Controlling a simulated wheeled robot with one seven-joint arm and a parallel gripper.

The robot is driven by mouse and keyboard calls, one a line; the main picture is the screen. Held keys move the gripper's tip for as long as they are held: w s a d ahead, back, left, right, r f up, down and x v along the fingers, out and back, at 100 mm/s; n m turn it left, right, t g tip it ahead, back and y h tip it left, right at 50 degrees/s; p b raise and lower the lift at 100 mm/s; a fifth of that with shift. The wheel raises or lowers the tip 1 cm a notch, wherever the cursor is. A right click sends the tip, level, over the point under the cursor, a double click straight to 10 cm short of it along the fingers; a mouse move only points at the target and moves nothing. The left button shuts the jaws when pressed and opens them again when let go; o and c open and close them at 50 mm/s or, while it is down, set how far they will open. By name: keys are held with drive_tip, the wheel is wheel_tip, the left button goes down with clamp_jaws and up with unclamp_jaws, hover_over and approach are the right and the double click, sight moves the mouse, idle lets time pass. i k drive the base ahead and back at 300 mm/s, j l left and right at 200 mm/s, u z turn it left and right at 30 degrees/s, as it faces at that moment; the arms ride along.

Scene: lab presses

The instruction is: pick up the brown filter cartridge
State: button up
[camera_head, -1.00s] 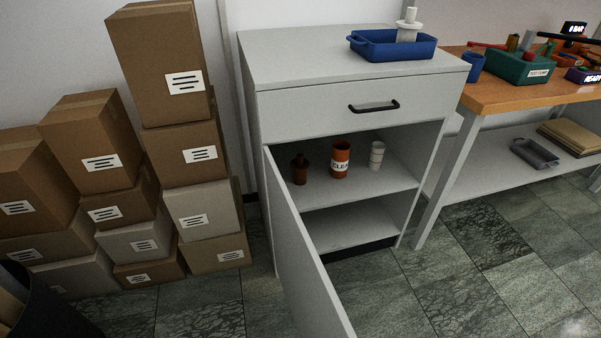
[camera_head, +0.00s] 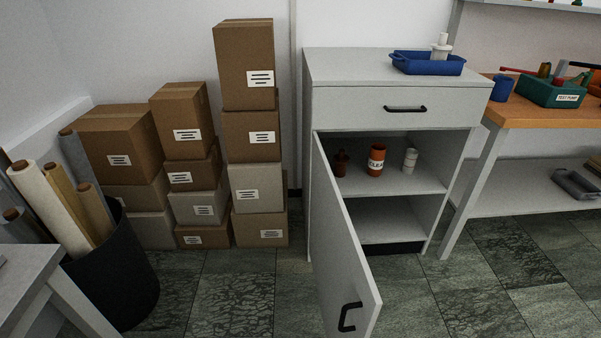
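A small dark brown piece with a narrower top (camera_head: 341,163), which looks like the brown filter cartridge, stands upright on the upper shelf inside the grey cabinet (camera_head: 395,105). It is at the left of the shelf, partly behind the edge of the open cabinet door (camera_head: 345,245). A rust-brown container with a white label (camera_head: 376,160) stands to its right, and a white cylinder (camera_head: 410,160) stands further right. My gripper is not in view.
The door hangs open toward me, its handle (camera_head: 349,316) low. A blue tray (camera_head: 428,65) with a white part is on the cabinet top. Stacked cartons (camera_head: 248,95) and a black bin of rolls (camera_head: 115,270) stand left; an orange-topped bench (camera_head: 540,113) stands right. Tiled floor shows in front.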

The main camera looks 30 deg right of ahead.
sight(341, 160)
drive_tip(key=i+l+u, duration=0.15)
drive_tip(key=l+u, duration=0.15)
drive_tip(key=i+l+u, duration=0.1)
drive_tip(key=l+u, duration=0.45)
drive_tip(key=i+l, duration=0.1)
drive_tip(key=l, duration=0.45)
drive_tip(key=i+l, duration=0.1)
drive_tip(key=l, duration=0.95)
drive_tip(key=i+l, duration=0.15)
drive_tip(key=l, duration=0.4)
drive_tip(key=i+l, duration=0.1)
drive_tip(key=l, duration=0.4)
drive_tip(key=i+l, duration=0.1)
drive_tip(key=l, duration=0.45)
